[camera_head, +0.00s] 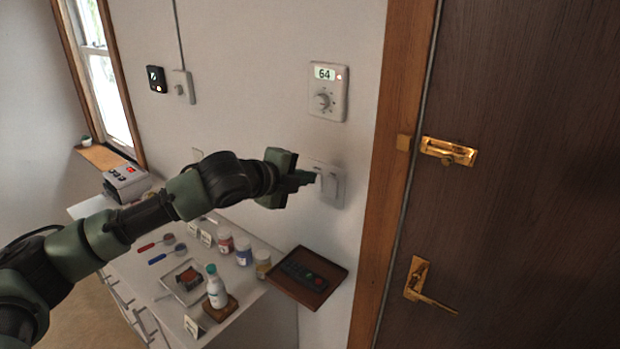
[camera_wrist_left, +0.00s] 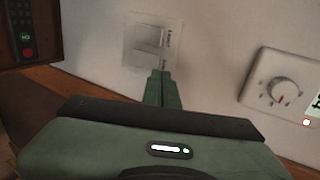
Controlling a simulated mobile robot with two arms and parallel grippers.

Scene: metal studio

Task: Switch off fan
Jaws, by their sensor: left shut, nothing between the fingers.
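A white wall switch plate (camera_head: 335,187) with two rockers is on the wall between the thermostat and the wooden tray. It also shows in the left wrist view (camera_wrist_left: 130,55), with small dark labels beside the rockers, too blurred to read surely. My left gripper (camera_head: 308,178) is shut and empty, its fingertips at the left part of the plate. In the left wrist view the closed fingertips (camera_wrist_left: 162,74) are by the lower rocker and its label, partly covering that end. Whether they touch the plate I cannot tell. No fan shows. My right gripper is not in view.
A thermostat (camera_head: 328,92) reading 64 is above the plate. A wooden tray (camera_head: 335,275) with a remote (camera_head: 302,274) is below. A white counter (camera_head: 275,292) holds jars and a bottle (camera_head: 216,287). A brown door (camera_head: 530,200) stands right.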

